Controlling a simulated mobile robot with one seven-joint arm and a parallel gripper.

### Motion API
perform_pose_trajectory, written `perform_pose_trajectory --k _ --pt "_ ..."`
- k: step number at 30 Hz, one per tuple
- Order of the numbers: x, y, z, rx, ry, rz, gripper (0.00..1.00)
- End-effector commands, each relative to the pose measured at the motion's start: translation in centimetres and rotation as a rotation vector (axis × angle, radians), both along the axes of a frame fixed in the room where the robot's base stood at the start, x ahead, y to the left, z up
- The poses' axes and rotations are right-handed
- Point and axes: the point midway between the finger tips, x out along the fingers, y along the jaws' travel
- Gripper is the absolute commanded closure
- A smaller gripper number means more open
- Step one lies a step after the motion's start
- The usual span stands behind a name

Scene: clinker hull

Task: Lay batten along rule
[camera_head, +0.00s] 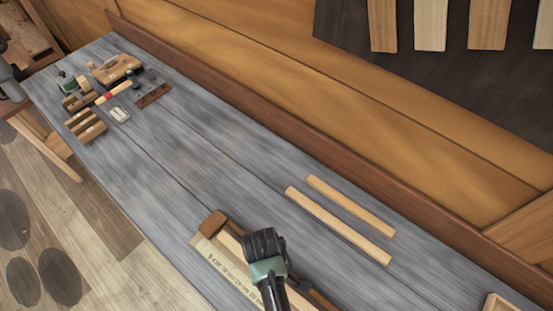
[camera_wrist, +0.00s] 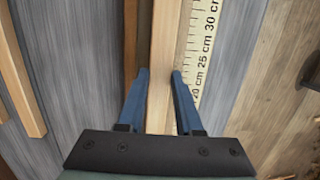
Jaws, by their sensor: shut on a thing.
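A pale wooden batten (camera_wrist: 165,45) stands between the two blue fingers of my gripper (camera_wrist: 160,85), which is shut on it. It runs roughly parallel to the rule (camera_wrist: 206,45), a cream strip with centimetre marks on its right in the wrist view. I cannot tell whether batten and rule touch. In the head view my gripper (camera_head: 265,247) is low over the bench front and hides much of the batten (camera_head: 229,243); the rule (camera_head: 222,270) shows to its left. A dark brown strip (camera_wrist: 131,45) lies on the batten's other side, with a brown block (camera_head: 213,222) at the far end.
Two loose battens (camera_head: 338,226) (camera_head: 351,206) lie apart on the grey bench (camera_head: 180,150). Tools and small wooden blocks (camera_head: 86,126) sit at its far left end. A brown rail (camera_head: 270,133) edges the back. The bench middle is clear.

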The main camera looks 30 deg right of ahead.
Motion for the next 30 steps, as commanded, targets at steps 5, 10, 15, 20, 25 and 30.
perform_pose_trajectory --k 5,10,15,20,25,30 --pt "0.0 0.0 -1.0 0.0 0.0 0.0 1.0" --pt "0.0 0.0 -0.9 -0.001 -0.001 0.0 1.0" --pt "0.0 0.0 -1.3 0.0 0.0 0.0 0.64" --pt "0.0 0.0 -1.2 -0.001 0.0 0.0 0.53" --pt "0.0 0.0 -1.2 -0.001 0.0 0.0 0.53" --pt "0.2 0.0 -0.2 -0.001 -0.003 0.0 0.53"
